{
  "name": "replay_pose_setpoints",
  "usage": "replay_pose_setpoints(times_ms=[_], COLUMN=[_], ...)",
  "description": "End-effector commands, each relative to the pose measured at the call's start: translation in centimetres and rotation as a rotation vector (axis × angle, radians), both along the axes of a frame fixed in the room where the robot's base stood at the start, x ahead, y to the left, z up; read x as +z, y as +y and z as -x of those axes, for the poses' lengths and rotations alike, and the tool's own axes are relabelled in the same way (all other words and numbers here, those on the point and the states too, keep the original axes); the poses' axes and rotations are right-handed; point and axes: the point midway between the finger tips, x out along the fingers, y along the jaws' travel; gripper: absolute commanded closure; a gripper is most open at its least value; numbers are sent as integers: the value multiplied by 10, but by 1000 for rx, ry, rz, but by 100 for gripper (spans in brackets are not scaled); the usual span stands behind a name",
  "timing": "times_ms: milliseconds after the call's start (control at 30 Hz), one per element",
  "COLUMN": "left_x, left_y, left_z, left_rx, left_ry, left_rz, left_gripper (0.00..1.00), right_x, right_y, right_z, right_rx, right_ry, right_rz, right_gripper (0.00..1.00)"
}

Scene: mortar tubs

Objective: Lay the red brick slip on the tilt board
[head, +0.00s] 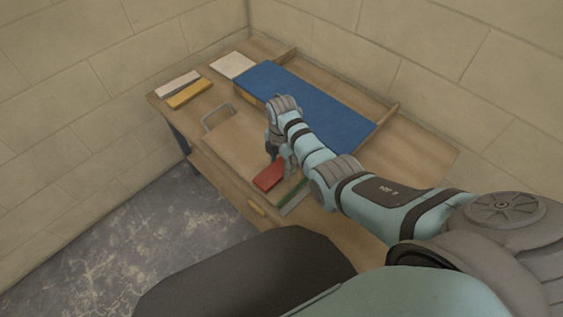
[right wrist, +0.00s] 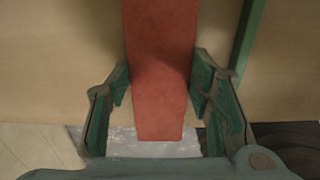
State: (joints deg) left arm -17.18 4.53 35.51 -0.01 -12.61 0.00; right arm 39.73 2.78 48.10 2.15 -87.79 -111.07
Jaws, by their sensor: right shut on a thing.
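The red brick slip (head: 269,177) is near the front of the wooden table. My right gripper (head: 279,158) is shut on it, pointing down. In the right wrist view the red slip (right wrist: 161,50) runs lengthwise between the two green fingers (right wrist: 161,85). I cannot tell whether the slip touches the surface below. A blue-topped board (head: 305,100), which looks like the tilt board, lies further back; its top is bare where it shows, and my right arm hides part of its front edge. My left gripper is not in view.
A white slip (head: 178,83), a yellow slip (head: 189,94) and a pale square tile (head: 232,65) lie at the back left. A metal handle (head: 217,115) stands at the left edge. A green strip (head: 291,196) lies right of the red slip. Block walls close off the back.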

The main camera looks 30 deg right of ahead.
Motion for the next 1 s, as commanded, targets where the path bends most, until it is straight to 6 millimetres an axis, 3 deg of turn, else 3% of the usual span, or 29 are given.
replay_pose_setpoints(times_ms=[467,500,600,1000], left_x=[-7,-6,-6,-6], left_y=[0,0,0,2], left_z=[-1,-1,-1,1], left_rx=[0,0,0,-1], left_ry=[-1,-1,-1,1], left_rz=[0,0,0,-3], left_gripper=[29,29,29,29], right_x=[-9,-9,-9,-1], right_y=[0,0,0,0], right_z=[0,0,0,0], right_rx=[0,0,0,0], right_ry=[0,0,0,-1], right_rz=[0,0,0,0], right_gripper=[96,47,31,30])
